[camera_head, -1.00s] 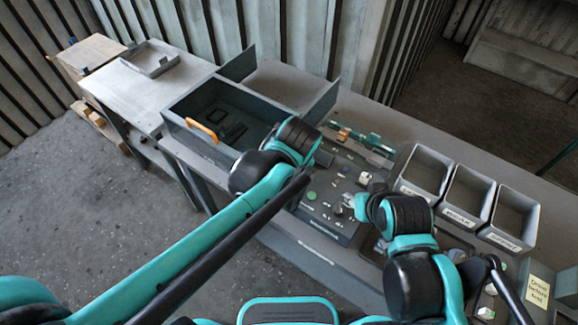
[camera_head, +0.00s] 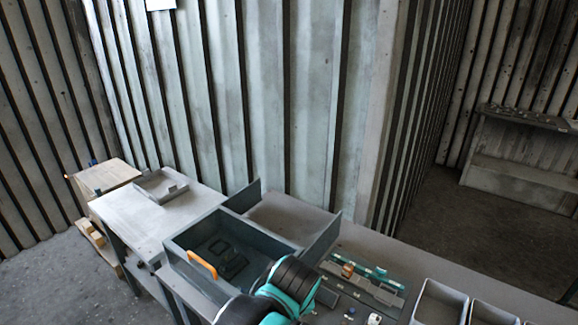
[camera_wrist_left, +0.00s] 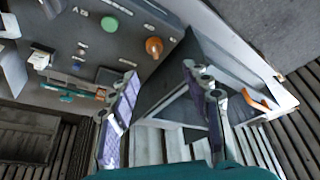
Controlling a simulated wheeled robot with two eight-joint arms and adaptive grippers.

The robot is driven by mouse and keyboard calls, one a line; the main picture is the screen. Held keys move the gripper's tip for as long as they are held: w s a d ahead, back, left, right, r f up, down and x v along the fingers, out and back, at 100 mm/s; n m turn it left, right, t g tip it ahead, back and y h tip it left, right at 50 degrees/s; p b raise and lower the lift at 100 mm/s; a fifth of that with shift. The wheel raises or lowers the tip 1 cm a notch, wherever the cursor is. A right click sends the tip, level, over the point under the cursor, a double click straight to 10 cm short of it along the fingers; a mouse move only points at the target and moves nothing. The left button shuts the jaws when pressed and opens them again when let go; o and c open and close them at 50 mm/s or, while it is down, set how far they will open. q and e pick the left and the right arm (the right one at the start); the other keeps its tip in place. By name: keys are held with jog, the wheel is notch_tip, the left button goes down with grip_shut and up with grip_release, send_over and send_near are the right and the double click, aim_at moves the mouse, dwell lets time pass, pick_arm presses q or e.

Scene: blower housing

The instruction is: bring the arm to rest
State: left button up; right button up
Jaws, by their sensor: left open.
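My left arm (camera_head: 283,285) comes into the bottom of the head view, beside the grey open box with the orange handle (camera_head: 202,264); its fingertips cannot be made out there. In the left wrist view my left gripper (camera_wrist_left: 160,72) shows two spread fingers with purple pads and nothing between them. Past the fingers are a dark panel (camera_wrist_left: 90,40) with a green button (camera_wrist_left: 109,24) and an orange knob (camera_wrist_left: 154,46), and the box's orange handle (camera_wrist_left: 259,98). My right gripper is in neither current view.
The grey box (camera_head: 172,262) stands on the long bench, with a teal part (camera_head: 368,271) on the bench to its right. Grey bins (camera_head: 440,300) are at lower right. A pale table (camera_head: 130,217) with a shallow tray (camera_head: 160,186) is at left. Corrugated walls stand behind.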

jog(key=shift+a+f+b, duration=0.1)
jog(key=shift+f+b, duration=0.6)
jog(key=shift+f, duration=0.1)
jog(key=shift+f+b, duration=0.45)
pick_arm(q)
jog(key=s+a+f+m+t, duration=0.1)
jog(key=s+a+f, duration=0.2)
jog(key=a, duration=0.5)
jog(key=s+a+f+t, duration=0.1)
jog(key=s+a, duration=0.3)
jog(key=a, duration=0.5)
jog(key=shift+a+f+m+t+h, duration=0.3)
jog(key=shift+f+m, duration=0.1)
jog(key=shift+f, duration=0.5)
